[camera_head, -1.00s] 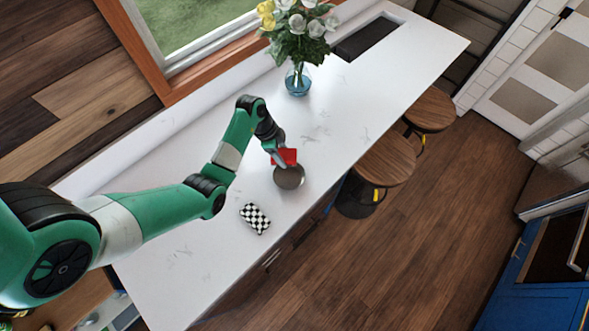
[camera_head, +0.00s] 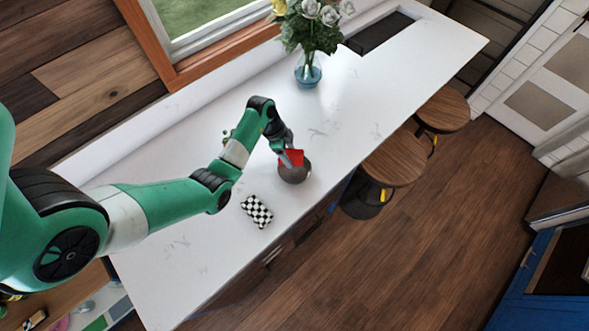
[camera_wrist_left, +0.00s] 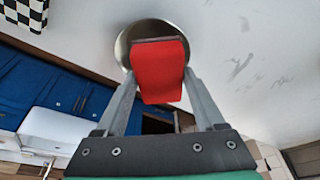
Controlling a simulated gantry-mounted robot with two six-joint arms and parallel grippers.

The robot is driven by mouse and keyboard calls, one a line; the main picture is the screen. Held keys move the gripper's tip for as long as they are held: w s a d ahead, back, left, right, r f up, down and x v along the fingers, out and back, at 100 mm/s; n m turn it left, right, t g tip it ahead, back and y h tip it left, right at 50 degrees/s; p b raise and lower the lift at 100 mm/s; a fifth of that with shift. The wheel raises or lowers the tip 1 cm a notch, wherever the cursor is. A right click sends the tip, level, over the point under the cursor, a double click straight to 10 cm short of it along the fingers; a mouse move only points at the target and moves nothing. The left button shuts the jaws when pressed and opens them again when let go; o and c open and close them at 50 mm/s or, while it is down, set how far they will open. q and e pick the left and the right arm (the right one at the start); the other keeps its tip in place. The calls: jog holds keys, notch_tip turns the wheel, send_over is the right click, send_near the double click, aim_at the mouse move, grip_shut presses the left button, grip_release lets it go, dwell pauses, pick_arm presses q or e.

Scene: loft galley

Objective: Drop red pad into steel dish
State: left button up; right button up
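The red pad (camera_head: 292,157) is held by my left gripper (camera_head: 287,155) above the steel dish (camera_head: 295,174), overlapping its far edge in the head view. In the left wrist view the two fingers of my left gripper (camera_wrist_left: 159,80) are on either side of the red pad (camera_wrist_left: 160,75). The steel dish (camera_wrist_left: 124,46) shows behind the pad there, its middle hidden by the pad. The height of the pad over the dish is hard to judge. My right gripper is not in view.
A black-and-white checkered block (camera_head: 257,211) lies on the white counter (camera_head: 190,240), left of and nearer than the dish. A blue glass vase (camera_head: 308,72) of flowers stands farther back. Wooden stools (camera_head: 394,157) stand along the right edge. The counter between is clear.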

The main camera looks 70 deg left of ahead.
pick_arm(q)
jog(key=o, duration=0.4)
jog(key=shift+r, duration=0.15)
jog(key=p+v, duration=0.1)
jog(key=v, duration=0.7)
jog(key=shift+a+r, duration=0.1)
jog(key=shift+r, duration=0.05)
jog(key=p+v, duration=0.2)
jog(key=v, duration=0.1)
jog(key=shift+s+r+p, duration=0.1)
jog(key=shift+p, duration=0.25)
